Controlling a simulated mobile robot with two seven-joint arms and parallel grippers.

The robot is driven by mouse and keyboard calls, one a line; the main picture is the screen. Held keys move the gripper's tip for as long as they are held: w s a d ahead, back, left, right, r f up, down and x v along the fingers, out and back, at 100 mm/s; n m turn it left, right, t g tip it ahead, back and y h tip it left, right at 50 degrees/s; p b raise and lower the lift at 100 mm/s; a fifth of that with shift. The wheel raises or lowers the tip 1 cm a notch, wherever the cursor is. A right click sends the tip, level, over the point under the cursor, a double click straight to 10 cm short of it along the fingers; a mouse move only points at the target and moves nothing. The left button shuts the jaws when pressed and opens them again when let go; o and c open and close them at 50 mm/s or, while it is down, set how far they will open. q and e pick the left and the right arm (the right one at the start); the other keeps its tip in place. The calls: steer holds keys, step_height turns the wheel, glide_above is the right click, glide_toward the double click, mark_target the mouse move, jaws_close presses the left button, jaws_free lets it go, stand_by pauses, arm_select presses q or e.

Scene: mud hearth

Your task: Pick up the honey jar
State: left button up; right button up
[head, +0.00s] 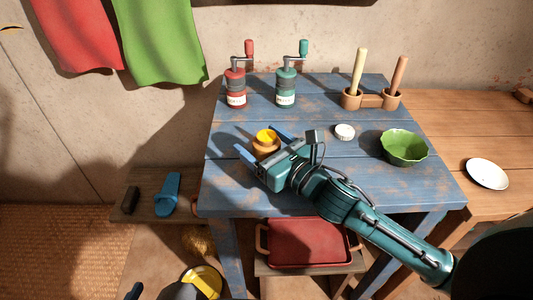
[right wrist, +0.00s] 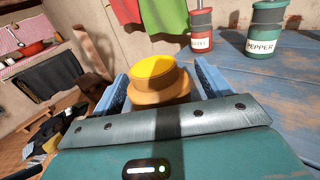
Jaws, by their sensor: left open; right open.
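The honey jar (head: 266,146), squat and orange-brown with a yellow top, stands upright near the left edge of the blue table (head: 235,195). In the right wrist view the jar (right wrist: 158,90) sits between the two blue fingers. My right gripper (head: 262,143) is open around the jar, one finger on each side, and I cannot tell whether either touches it. The jar's lower part is hidden by the gripper.
A red grinder (head: 236,88) and a green pepper grinder (head: 286,88) stand behind the jar. A white lid (head: 344,131), green bowl (head: 404,147) and wooden cups with pestles (head: 371,99) are to the right. A red tray (head: 306,243) is below.

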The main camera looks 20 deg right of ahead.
steer(key=shift+w+a, duration=0.1)
steer(key=shift+w, duration=0.1)
steer(key=shift+c, duration=0.5)
steer(key=c, duration=1)
